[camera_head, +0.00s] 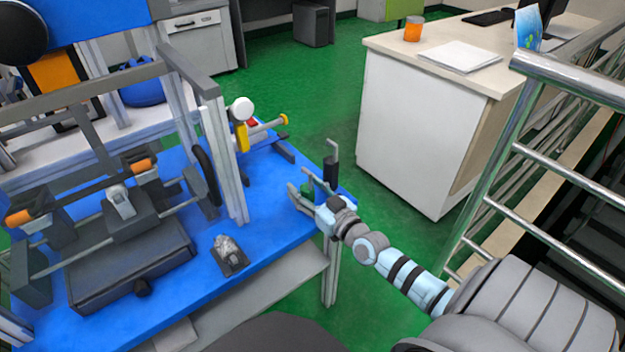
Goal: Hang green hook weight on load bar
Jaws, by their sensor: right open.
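My right gripper (302,194) is at the right edge of the blue table, its arm coming in from the lower right. It is open. A pale bar with a yellow end (268,127), possibly the load bar, sticks out to the right behind the metal post. My left gripper is not in view.
The blue table (275,210) carries a grey frame post (222,160), a dark machine with orange-ended handles (130,225) and a small clear-topped block (229,255). A metal railing (495,170) stands at the right. A white counter (420,130) is behind.

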